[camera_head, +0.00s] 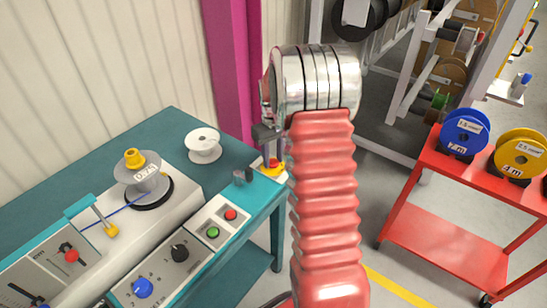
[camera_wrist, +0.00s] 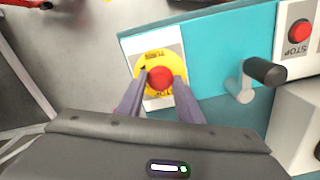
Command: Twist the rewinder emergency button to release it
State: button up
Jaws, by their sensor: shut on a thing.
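The red emergency button (camera_wrist: 160,78) sits on a round yellow plate (camera_wrist: 150,62) on a white panel at the corner of the teal bench. It also shows in the head view (camera_head: 272,163), partly hidden by my gripper. My gripper (camera_wrist: 158,88) reaches down over it, one finger on each side of the red cap. The fingers are shut on the button. In the head view my gripper (camera_head: 270,150) is partly hidden behind my wrist.
The teal bench (camera_head: 190,127) carries a crank handle (camera_wrist: 264,72), a red STOP button (camera_wrist: 299,31), a green button (camera_head: 213,232) and a white reel (camera_head: 204,145). A red cart (camera_head: 440,225) with blue and yellow reels stands right. A magenta post (camera_head: 233,70) rises behind.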

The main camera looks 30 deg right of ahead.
jog(key=shift+m, duration=0.5)
jog(key=o, duration=1.1)
notch_tip(320, 180, up, 14)
jog(key=shift+f, duration=0.2)
